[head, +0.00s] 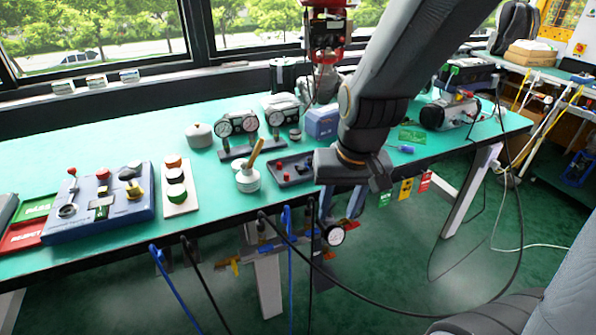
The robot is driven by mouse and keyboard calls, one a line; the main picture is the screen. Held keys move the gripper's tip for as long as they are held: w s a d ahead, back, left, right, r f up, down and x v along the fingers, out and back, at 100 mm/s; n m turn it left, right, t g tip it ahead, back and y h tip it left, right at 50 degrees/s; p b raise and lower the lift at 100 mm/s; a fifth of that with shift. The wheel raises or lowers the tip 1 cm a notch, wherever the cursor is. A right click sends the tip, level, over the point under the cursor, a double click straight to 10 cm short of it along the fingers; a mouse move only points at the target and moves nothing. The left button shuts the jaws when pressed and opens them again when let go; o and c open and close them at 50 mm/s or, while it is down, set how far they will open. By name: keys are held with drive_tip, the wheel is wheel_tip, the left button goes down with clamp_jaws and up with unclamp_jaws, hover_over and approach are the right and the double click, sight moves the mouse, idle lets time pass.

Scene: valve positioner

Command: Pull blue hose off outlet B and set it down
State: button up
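Two blue hoses hang over the table's front edge: one at the left (170,284) and one near the middle (289,262). I cannot tell which is on outlet B, and no outlet label is readable. The valve positioner cannot be picked out with certainty; a grey unit with a red knob (450,110) stands at the right of the table. My arm reaches in from the upper right. Its dark end, my gripper (352,172), is over the front edge, right of the middle hose. Its fingers are not clear, so its opening and any grip are hidden.
The green table (110,140) holds a blue control panel (100,208), twin gauges (238,125), a white pot (247,180) and a dark tray (294,168). Black hoses hang in front. A round gauge (333,235) is below the edge. The table's back left is clear.

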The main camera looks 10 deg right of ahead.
wheel_tip(320, 180, up, 3)
drive_tip(key=d+m+p, duration=0.1)
drive_tip(key=m+p, duration=0.2)
drive_tip(key=p, duration=0.1)
drive_tip(key=m+g+y, duration=0.2)
drive_tip(key=m+y, duration=0.2)
drive_tip(key=m, duration=1.2)
approach(285, 214)
drive_tip(key=x, duration=1)
drive_tip(key=shift+f, duration=0.15)
clamp_jaws()
